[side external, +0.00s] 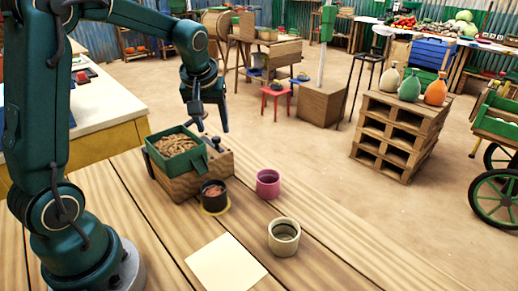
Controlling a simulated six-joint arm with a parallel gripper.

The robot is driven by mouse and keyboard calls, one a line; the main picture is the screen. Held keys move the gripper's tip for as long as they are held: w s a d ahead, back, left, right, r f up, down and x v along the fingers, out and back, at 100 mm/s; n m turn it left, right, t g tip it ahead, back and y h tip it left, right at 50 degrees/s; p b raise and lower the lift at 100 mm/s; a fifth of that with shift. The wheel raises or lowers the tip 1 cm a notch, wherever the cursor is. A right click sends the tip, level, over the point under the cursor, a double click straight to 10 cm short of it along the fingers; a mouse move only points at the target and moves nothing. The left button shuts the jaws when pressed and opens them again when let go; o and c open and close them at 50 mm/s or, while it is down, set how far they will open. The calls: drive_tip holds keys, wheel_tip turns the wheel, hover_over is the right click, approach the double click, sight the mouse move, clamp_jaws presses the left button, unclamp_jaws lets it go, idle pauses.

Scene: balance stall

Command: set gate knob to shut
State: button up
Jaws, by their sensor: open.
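A wooden dispenser box (180,186) stands on the plank table, with a green hopper (158,163) of brown pellets on top. A small dark knob (216,142), which looks like the gate knob, sits at the box's right side behind the hopper. Its setting is too small to tell. My gripper (213,128) points down just above the knob, with its fingers apart. I cannot tell whether a finger touches the knob. A dark cup (209,197) with reddish-brown contents stands in front of the box on a yellow disc (217,211).
A pink cup (267,184) stands right of the dark cup. A cream cup (284,241) stands nearer the front. A pale sheet (225,264) lies flat on the table (340,240). The table's right side is clear. A pallet stack (395,140) stands on the floor beyond.

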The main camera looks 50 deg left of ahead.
sight(216, 138)
drive_tip(key=shift+x, duration=1.85)
clamp_jaws()
